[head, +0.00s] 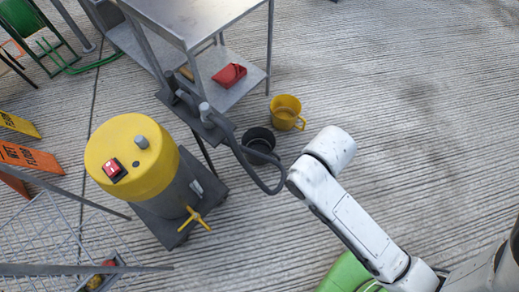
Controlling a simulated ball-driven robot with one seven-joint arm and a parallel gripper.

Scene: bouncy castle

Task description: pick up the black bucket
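The black bucket (259,139) stands on the ribbed floor in the middle of the head view. My white arm reaches in from the lower right. Its front end is just right of and nearer than the black bucket. My gripper does not show; the arm's own end hides it or it is out of sight.
Orange signs (28,158) are far left. The floor at right is clear.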

